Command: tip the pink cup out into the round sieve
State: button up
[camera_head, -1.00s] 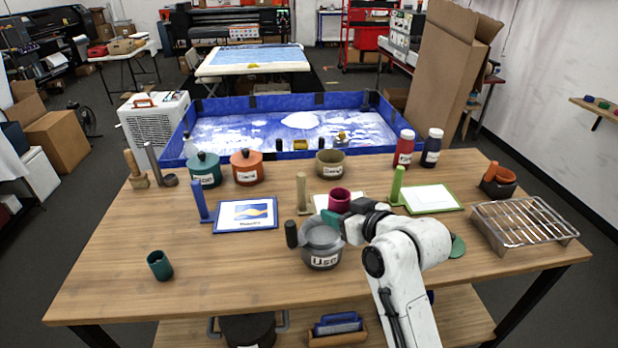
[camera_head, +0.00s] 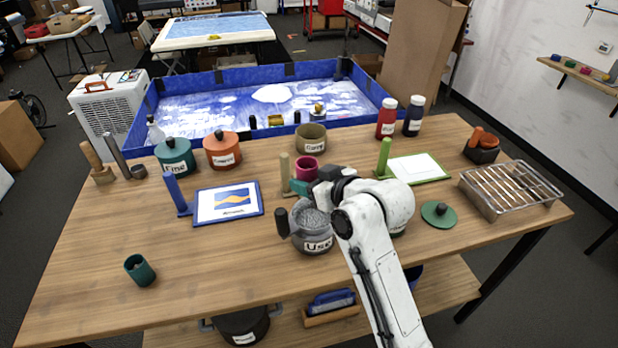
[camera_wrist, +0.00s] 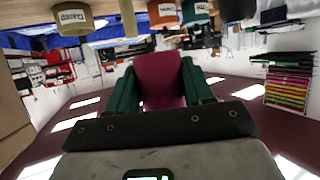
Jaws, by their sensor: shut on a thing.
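The pink cup (camera_head: 307,172) is held by my gripper (camera_head: 303,187), whose green fingers are shut on it. The cup looks roughly upright, and its inside cannot be made out. In the wrist view the cup (camera_wrist: 160,78) fills the space between the two fingers. The round sieve (camera_head: 313,220) is a grey ring with a dark handle at the left, over a grey pot labelled "Use" (camera_head: 318,246). Speckled light-grey matter shows inside the ring. The cup is beyond the sieve in the picture, apart from it.
A green cup (camera_head: 140,270) stands at the front left. Lidded pots (camera_head: 175,157), an olive pot (camera_head: 311,138) and two bottles (camera_head: 387,118) stand along the back. A wire rack (camera_head: 515,188) is at the right.

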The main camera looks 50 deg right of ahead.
jog(key=shift+f+b, duration=0.55)
jog(key=shift+f, duration=0.15)
jog(key=shift+w+a+r+m+t+y+b, duration=0.15)
jog(key=shift+w+a+m+t+y+b, duration=0.2)
jog(key=shift+m+t+b, duration=0.7)
jog(key=shift+w+a+r+m+t+y+b, duration=0.15)
jog(key=shift+a+m+t+y+b, duration=0.25)
jog(key=shift+m+b, duration=0.7)
jog(key=shift+w+a+m+t+y+b, duration=0.15)
jog(key=shift+m+t+b, duration=0.25)
jog(key=shift+b, duration=0.5)
jog(key=shift+s+a+m+t+y+b, duration=0.15)
jog(key=shift+m+t+y+b, duration=0.15)
jog(key=shift+b, duration=0.6)
jog(key=shift+f+m+t+h+b, duration=0.1)
jog(key=shift+m+t+h+b, duration=0.6)
jog(key=shift+m, duration=1.4)
jog(key=shift+f+m+t+h+b, duration=0.15)
jog(key=shift+m+t+h+b, duration=0.5)
jog(key=shift+m, duration=1.5)
jog(key=shift+f+m+t+h+b, duration=0.1)
jog(key=shift+m+t+h+b, duration=0.2)
jog(key=shift+m+t+h, duration=1.3)
jog(key=shift+d+m+g+y, duration=0.1)
jog(key=shift+m+g+y, duration=0.3)
jog(key=shift+m+y, duration=0.3)
jog(key=shift+f, duration=0.1)
